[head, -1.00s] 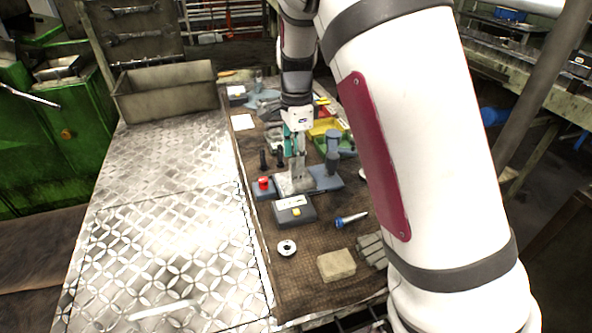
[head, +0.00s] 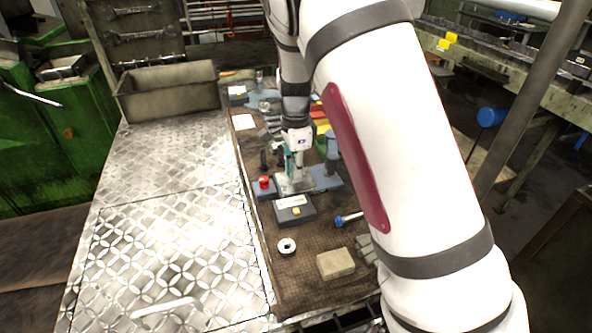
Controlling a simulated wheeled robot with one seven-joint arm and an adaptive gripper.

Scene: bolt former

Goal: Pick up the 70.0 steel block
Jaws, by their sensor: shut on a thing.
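My gripper (head: 295,167) points down over the back half of the dark work mat, in the middle of the head view. Its teal-sided fingers are shut on a small grey metal piece, which looks like the steel block (head: 298,179). Most of the block is hidden by the fingers, and no marking on it is readable. It is at or just above a grey metal plate (head: 283,188); I cannot tell whether they touch.
A grey box with a yellow button (head: 293,210) stands just in front. A red button box (head: 263,187) is left, a blue-grey stand (head: 331,155) right. A white ring (head: 287,246) and a tan block (head: 336,264) lie nearer. The metal tabletop (head: 165,230) is clear.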

